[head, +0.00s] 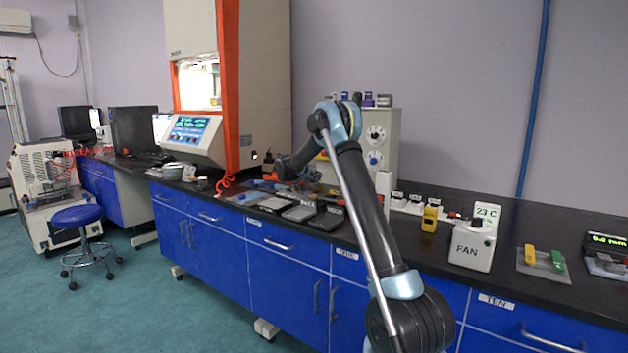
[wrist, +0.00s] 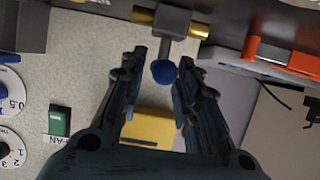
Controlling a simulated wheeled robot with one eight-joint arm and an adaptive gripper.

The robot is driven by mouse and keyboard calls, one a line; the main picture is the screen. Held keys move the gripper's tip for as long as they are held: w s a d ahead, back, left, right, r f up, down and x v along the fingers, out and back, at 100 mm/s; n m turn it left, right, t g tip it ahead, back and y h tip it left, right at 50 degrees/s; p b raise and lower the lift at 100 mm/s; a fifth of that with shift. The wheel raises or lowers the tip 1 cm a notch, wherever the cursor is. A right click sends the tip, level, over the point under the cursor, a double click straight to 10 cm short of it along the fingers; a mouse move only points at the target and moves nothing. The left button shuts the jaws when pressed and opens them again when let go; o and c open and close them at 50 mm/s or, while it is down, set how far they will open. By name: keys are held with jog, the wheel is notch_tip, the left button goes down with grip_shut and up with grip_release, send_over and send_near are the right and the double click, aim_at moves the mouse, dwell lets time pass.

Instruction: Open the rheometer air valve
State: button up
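The air valve (wrist: 174,20) shows at the top of the wrist view, a grey body with brass ends. Its stem ends in a round blue knob (wrist: 163,72). My gripper (wrist: 162,60) is open, with one dark finger on each side of the knob and a visible gap on both sides. Nothing is held. In the head view the rheometer (head: 262,85) is the tall beige and orange machine with a tilted screen. My gripper (head: 275,166) is beside its lower right side, small and partly unclear. I cannot make out the valve there.
In the wrist view, a yellow block (wrist: 150,128) lies beyond the fingers, dials (wrist: 10,90) are at left and an orange part (wrist: 285,58) at right. In the head view, tablets and trays (head: 299,213) crowd the black bench near the gripper. A fan box (head: 474,245) stands farther right.

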grip_shut()
jog(key=shift+n+y, duration=0.3)
jog(key=shift+s+d+n+t+y, duration=0.1)
jog(key=shift+d+n+t+y, duration=0.15)
jog(key=shift+n+t+y, duration=0.3)
jog(key=shift+s+d+n+t+y, duration=0.1)
jog(key=shift+d+n+t+y, duration=0.2)
jog(key=shift+n+y, duration=0.35)
jog(key=shift+d+f+n+t+y, duration=0.15)
jog(key=shift+n+t+y, duration=0.1)
jog(key=shift+n+y, duration=1.05)
jog(key=shift+d+r+n+t+y, duration=0.1)
jog(key=shift+n+t+y, duration=0.1)
jog(key=shift+n+y, duration=1.1)
jog(key=shift+d+n+g+y, duration=0.2)
jog(key=shift+n+y, duration=0.55)
jog(key=shift+y, duration=0.3)
jog(key=shift+d+n+g+y, duration=0.2)
jog(key=shift+n+y, duration=0.55)
jog(key=shift+y, duration=0.3)
jog(key=shift+w+d+n+g+y, duration=0.1)
jog(key=shift+n+g+y, duration=0.2)
jog(key=shift+n+y, duration=0.35)
jog(key=shift+w+d+n+g+y, duration=0.1)
jog(key=shift+n+g+y, duration=0.2)
jog(key=shift+n+y, duration=0.3)
jog(key=shift+w+n+g+y, duration=0.1)
jog(key=shift+n+g+y, duration=0.4)
jog(key=shift+n+y, duration=0.3)
jog(key=shift+a, duration=0.1)
